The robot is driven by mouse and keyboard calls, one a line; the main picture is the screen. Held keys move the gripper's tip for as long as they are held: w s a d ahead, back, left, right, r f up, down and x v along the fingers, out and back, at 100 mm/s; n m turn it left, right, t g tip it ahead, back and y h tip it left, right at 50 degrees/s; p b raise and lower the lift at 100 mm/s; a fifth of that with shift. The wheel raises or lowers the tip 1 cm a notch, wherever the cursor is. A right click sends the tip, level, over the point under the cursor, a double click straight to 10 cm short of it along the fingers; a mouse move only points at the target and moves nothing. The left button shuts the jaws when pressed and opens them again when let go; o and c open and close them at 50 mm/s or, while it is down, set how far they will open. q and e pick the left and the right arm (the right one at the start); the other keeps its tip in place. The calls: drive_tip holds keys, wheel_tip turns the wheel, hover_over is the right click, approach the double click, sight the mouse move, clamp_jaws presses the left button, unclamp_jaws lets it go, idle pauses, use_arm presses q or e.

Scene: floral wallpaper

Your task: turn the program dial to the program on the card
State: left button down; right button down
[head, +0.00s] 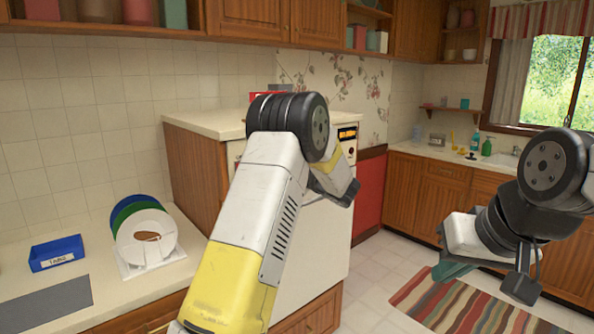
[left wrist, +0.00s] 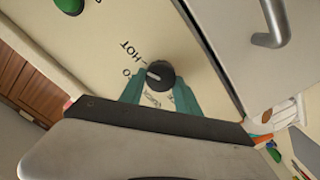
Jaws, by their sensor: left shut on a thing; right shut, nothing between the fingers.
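The black program dial (left wrist: 166,74) with a pale pointer is on a cream panel in the left wrist view. Printed words, one reading HOT, are around it, partly covered. My left gripper (left wrist: 158,84) is shut on the dial, one teal finger on each side. In the head view my left arm hides the dial and most of the white appliance front (head: 330,245). An orange-lit display (head: 347,133) shows past the arm. My right gripper (head: 456,268) is shut and empty at the right, over the floor. I cannot make out a program card.
A green button (left wrist: 66,5) and a grey handle (left wrist: 270,38) are near the dial. A blue tray (head: 56,254) and plates in a rack (head: 148,240) stand on the left counter. A striped rug (head: 440,305) lies on the floor.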

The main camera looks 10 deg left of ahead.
use_arm(q)
drive_tip(key=shift+d+f+m, duration=0.1)
drive_tip(key=shift+d+m, duration=0.05)
drive_tip(key=shift+m, duration=0.55)
drive_tip(key=c, duration=0.9)
unclamp_jaws()
drive_tip(key=v, duration=0.7)
drive_tip(key=shift+s+d, duration=0.25)
drive_tip(key=shift+d, duration=0.05)
